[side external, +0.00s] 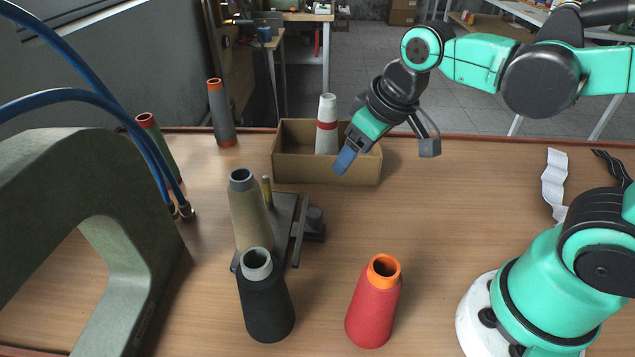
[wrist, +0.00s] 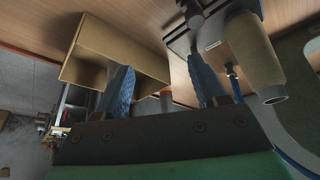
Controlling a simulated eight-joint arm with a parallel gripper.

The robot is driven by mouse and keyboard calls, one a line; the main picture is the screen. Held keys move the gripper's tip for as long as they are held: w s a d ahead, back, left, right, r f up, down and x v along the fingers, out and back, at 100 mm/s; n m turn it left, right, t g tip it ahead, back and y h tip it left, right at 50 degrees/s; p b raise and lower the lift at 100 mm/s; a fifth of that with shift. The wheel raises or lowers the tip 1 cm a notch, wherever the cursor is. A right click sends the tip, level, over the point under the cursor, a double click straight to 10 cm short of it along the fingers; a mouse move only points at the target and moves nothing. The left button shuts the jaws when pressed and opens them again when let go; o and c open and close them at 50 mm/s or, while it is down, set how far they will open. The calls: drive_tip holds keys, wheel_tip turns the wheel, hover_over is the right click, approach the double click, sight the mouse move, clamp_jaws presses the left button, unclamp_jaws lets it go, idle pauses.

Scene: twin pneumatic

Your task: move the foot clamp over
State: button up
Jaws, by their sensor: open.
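The foot clamp, which I take to be the dark grey metal piece (side external: 285,222) with a flat plate, a round knob and a brass pin, lies mid-table in the side view. A tan cone (side external: 248,215) hides its left part. Part of the clamp (wrist: 182,44) also shows at the top of the wrist view, beside the tan cone (wrist: 252,50). My gripper (side external: 344,162) is open and empty, above the table and behind and right of the clamp, at the front right of the cardboard box. Its blue fingers (wrist: 160,64) are spread apart in the wrist view.
The cardboard box (side external: 310,168) holds a white cone (side external: 327,125). A black cone (side external: 264,300) and a red cone (side external: 373,305) stand in front. A big grey-green arched body (side external: 140,215) with blue hoses (side external: 110,105) fills the left.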

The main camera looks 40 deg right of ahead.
sight(315, 212)
drive_tip(key=a+f+n+g, duration=0.1)
drive_tip(key=w+a+f+n+g, duration=0.1)
drive_tip(key=a, duration=0.1)
drive_tip(key=w+a+f+n+g, duration=0.1)
drive_tip(key=g, duration=0.1)
drive_tip(key=shift+w+a+f, duration=0.1)
drive_tip(key=shift+w+a, duration=0.15)
drive_tip(key=shift+w+a+f+n+g, duration=0.1)
drive_tip(key=shift+a+f+n+g, duration=0.2)
drive_tip(key=shift+a+f+g, duration=0.15)
drive_tip(key=shift+f, duration=2.8)
clamp_jaws()
